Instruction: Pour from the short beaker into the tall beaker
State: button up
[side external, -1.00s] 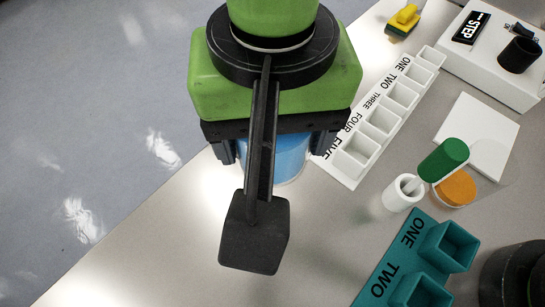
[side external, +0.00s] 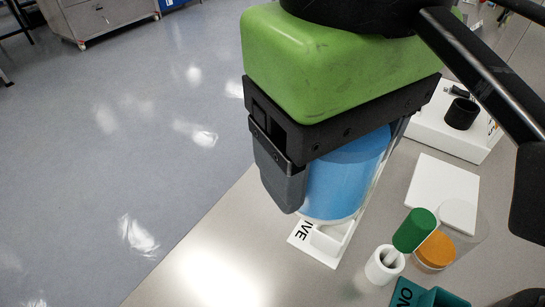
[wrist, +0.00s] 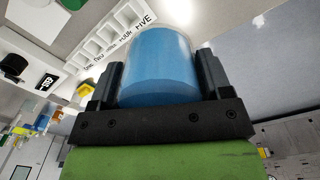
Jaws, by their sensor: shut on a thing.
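The short beaker (side external: 345,185), clear and wide with blue contents, is between the two fingers of my gripper (side external: 338,158). The gripper is shut on its sides; the wrist view also shows the beaker (wrist: 158,68) between the fingers (wrist: 160,75). In the side view it appears over the end of the white rack, roughly upright; its height above the table is hard to judge. The tall beaker (side external: 462,214), clear with orange contents (side external: 437,250), stands on the table to the right, apart from the gripper.
The white numbered rack (side external: 318,250) is mostly hidden behind the held beaker. A white plate (side external: 443,188), a teal rack (side external: 440,297) and a white device (side external: 432,125) are nearby. The front-left table is clear.

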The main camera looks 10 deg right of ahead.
jog(key=s+d+f+n, duration=0.1)
jog(key=s+d+n, duration=0.2)
jog(key=d, duration=0.5)
jog(key=s+d+f+n, duration=0.1)
jog(key=s+d+n, duration=0.15)
jog(key=d, duration=0.45)
jog(key=shift+a+f, duration=0.1)
jog(key=shift+f, duration=2.2)
jog(key=shift+w, duration=0.1)
jog(key=d+g+y, duration=0.1)
jog(key=y, duration=0.1)
jog(key=w+d+g+y, duration=0.1)
jog(key=shift+w+d+y, duration=0.15)
jog(key=shift+y, duration=0.25)
jog(key=shift+w+d+r+g+y, duration=0.3)
jog(key=shift+d+g+y, duration=0.15)
jog(key=shift+y, duration=0.25)
